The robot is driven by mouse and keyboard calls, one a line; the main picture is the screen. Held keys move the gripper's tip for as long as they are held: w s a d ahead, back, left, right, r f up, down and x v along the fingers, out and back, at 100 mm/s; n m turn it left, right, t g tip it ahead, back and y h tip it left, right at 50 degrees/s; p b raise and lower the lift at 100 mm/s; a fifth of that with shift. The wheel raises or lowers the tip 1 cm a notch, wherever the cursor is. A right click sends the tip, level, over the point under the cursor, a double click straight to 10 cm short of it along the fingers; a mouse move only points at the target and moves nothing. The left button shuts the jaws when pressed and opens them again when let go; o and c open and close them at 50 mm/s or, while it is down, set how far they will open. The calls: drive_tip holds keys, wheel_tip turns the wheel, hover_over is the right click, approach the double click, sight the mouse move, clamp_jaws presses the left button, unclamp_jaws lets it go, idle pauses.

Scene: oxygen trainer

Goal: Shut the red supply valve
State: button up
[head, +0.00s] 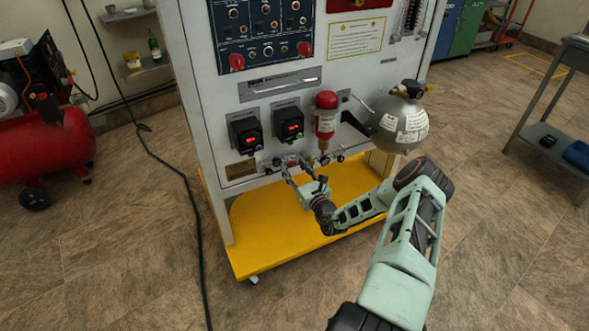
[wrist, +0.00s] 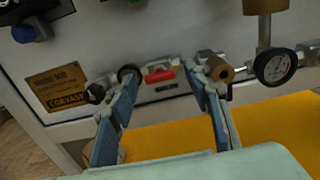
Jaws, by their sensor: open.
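The red supply valve shows in the wrist view as a small red lever handle (wrist: 160,76) on a metal fitting, low on the front of the grey panel. In the head view the red handle (head: 292,162) is tiny, just beyond my gripper. My gripper (head: 297,170) is open and empty, reaching toward the panel's lower pipework. In the wrist view its two blue-lined fingers (wrist: 160,83) appear on either side of the red handle, with a gap on both sides. I cannot tell how far the tips are from the handle in depth.
A pressure gauge (wrist: 276,67) and a brass fitting (wrist: 220,70) sit right of the handle; a dark round knob (wrist: 96,93) is to the left. A red cylinder (head: 326,122) and a grey sphere (head: 402,124) are above. A yellow base (head: 262,215) lies below.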

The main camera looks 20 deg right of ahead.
drive_tip(key=c, duration=1.2)
drive_tip(key=shift+o, duration=0.2)
drive_tip(key=shift+m, duration=0.4)
drive_tip(key=m, duration=0.4)
drive_tip(key=shift+p, duration=0.35)
drive_tip(key=m, duration=0.9)
drive_tip(key=shift+f+m, duration=0.1)
drive_tip(key=shift+m, duration=1.9)
